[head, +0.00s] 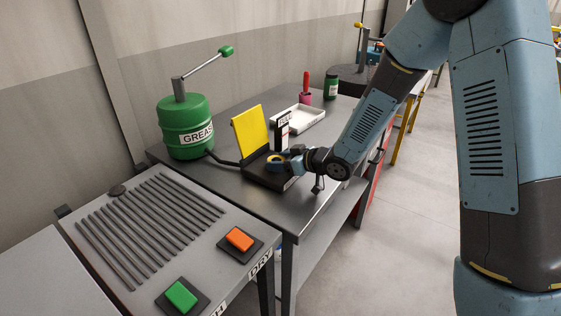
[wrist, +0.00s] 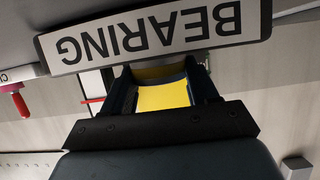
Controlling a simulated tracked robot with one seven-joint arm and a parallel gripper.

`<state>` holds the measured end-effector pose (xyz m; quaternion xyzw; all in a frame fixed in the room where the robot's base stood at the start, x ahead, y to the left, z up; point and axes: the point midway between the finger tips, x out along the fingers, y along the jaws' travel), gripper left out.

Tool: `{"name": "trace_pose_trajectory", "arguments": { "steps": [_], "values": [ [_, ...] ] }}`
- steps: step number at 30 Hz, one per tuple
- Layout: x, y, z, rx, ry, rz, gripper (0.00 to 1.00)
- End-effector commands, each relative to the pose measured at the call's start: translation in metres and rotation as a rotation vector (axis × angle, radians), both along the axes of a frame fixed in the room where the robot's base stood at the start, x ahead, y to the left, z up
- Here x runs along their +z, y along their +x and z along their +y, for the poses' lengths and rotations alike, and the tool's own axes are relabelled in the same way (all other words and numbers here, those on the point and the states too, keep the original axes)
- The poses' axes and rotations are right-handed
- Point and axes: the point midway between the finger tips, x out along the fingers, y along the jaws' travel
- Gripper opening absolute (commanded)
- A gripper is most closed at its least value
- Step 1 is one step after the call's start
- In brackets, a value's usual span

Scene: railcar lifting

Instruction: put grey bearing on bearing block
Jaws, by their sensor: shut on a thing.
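In the wrist view the white sign reads BEARING (wrist: 155,35), upside down, just beyond the fingertips. The dark block seems to be the bearing block; whether the held part touches it is hidden.
A yellow panel (head: 250,131) stands upright behind the block. A green grease drum (head: 186,130) with a hose is at left. A white tray (head: 303,120), a red-handled tool (head: 305,88) and a green can (head: 331,86) stand behind. A ribbed rack (head: 150,225) is in front.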

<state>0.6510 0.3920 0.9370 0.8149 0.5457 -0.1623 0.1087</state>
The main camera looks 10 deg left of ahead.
Motion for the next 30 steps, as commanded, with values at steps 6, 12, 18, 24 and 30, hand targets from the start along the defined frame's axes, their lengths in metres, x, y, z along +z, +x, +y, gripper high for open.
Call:
{"name": "trace_pose_trajectory", "arguments": {
  "steps": [6,12,18,24,30],
  "values": [
    [-0.002,0.000,0.000,0.000,0.000,0.000,0.71],
    [-0.002,0.000,0.000,0.000,0.000,0.000,0.84],
    [-0.001,0.000,-0.001,-0.001,0.000,0.000,0.84],
    [0.007,-0.004,-0.015,-0.003,0.001,-0.001,0.84],
    [0.022,-0.018,-0.048,-0.005,0.001,-0.001,0.84]
  ]
}}
